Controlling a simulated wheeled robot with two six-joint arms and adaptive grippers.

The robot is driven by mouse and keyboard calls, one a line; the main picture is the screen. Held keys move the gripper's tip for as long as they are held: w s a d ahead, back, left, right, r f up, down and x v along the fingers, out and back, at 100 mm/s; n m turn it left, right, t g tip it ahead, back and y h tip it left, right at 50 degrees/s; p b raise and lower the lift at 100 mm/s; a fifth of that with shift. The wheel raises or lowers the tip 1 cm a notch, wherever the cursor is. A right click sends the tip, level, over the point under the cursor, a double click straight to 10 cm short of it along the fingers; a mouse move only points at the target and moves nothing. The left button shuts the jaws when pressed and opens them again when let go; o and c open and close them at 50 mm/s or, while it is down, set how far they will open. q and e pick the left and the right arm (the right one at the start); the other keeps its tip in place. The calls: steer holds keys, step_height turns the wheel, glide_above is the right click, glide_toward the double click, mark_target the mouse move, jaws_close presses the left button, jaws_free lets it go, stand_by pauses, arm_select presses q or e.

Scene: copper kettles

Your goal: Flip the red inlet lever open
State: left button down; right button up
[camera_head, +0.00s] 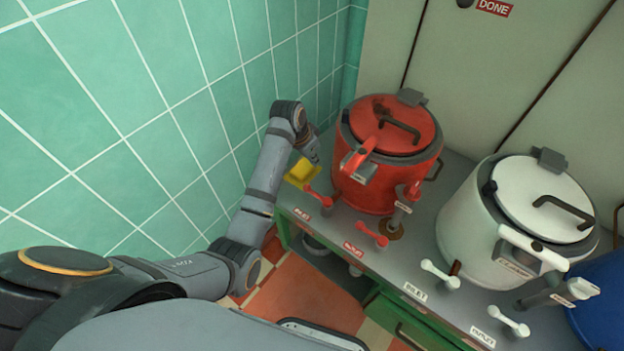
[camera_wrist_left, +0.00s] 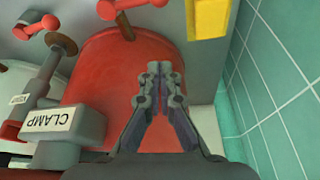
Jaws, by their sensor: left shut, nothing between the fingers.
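The red kettle (camera_head: 372,192) stands on the grey bench near the tiled wall. Two red levers sit at the bench front before it: one nearer the wall (camera_head: 320,197), one further right (camera_head: 372,234). They show at the top of the left wrist view, the wall-side one (camera_wrist_left: 122,8) and the other (camera_wrist_left: 36,28). Their red labels are too small to read surely. My left gripper (camera_head: 313,157) is shut and empty, beside the kettle's wall side. In the left wrist view its fingertips (camera_wrist_left: 160,72) overlap the red kettle body, apart from both levers. My right gripper is out of view.
A yellow block (camera_head: 299,172) lies beside the left gripper, by the wall. The kettle's clamp, labelled CLAMP (camera_wrist_left: 48,120), juts out nearby. A white kettle (camera_head: 500,232) with white levers (camera_head: 440,273) stands to the right, a blue vessel (camera_head: 598,300) beyond it.

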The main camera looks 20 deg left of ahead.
mark_target(317, 195)
arm_select(q)
step_height(317, 195, down, 10)
steer(key=shift+s+a+f, duration=0.15)
steer(key=shift+s, duration=0.1)
stand_by(0.4)
